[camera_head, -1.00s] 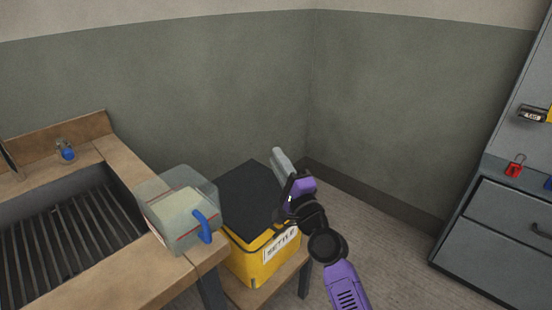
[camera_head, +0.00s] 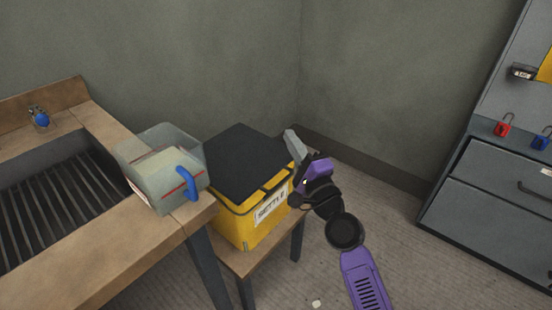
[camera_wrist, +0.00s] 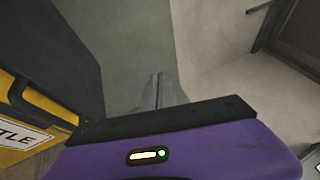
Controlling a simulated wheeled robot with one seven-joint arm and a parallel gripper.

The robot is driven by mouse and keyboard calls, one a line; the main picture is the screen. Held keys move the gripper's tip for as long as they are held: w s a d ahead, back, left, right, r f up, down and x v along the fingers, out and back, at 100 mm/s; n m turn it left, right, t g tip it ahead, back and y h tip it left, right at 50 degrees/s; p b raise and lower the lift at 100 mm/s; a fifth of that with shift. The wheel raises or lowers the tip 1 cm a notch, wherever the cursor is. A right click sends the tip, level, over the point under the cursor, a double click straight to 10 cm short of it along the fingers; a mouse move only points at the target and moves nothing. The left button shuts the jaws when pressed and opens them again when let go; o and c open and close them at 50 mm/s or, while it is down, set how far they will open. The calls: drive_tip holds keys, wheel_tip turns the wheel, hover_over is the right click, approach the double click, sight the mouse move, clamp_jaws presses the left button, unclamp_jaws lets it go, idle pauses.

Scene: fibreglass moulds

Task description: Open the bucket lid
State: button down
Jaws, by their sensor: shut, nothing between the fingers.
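The yellow bucket (camera_head: 240,228) is a box with a "SETTLE" label, standing on a low wooden stand. Its black lid (camera_head: 240,162) lies flat and closed on top. In the wrist view the lid (camera_wrist: 65,50) and the bucket's yellow side (camera_wrist: 15,105) fill the left. My gripper (camera_head: 293,142) is at the lid's right side, apart from it as seen in the wrist view. Its fingers (camera_wrist: 158,88) are together and empty, with floor and wall beyond them.
A wooden sink bench (camera_head: 105,258) stands at left, with a grey translucent jug (camera_head: 160,165) with blue handle on its corner. A grey cabinet (camera_head: 500,200) with red (camera_head: 503,127) and blue (camera_head: 541,140) padlocks stands at right. Floor between is mostly clear.

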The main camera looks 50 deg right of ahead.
drive_tip(key=s+d+f+m+g+b, duration=0.1)
drive_tip(key=s+d+f+m+b, duration=0.15)
drive_tip(key=f, duration=0.25)
drive_tip(key=s+d+f+m+g+b, duration=0.1)
drive_tip(key=d+f, duration=0.3)
drive_tip(key=f, duration=0.2)
drive_tip(key=m+t+y+b, duration=0.3)
drive_tip(key=m+y+b, duration=0.1)
drive_tip(key=m+y, duration=0.45)
approach(271, 179)
drive_tip(key=shift+n+y, duration=0.3)
drive_tip(key=shift+y, duration=0.15)
drive_tip(key=w, duration=0.3)
drive_tip(key=w+b, duration=0.1)
drive_tip(key=w, duration=0.1)
drive_tip(key=shift+d, duration=0.35)
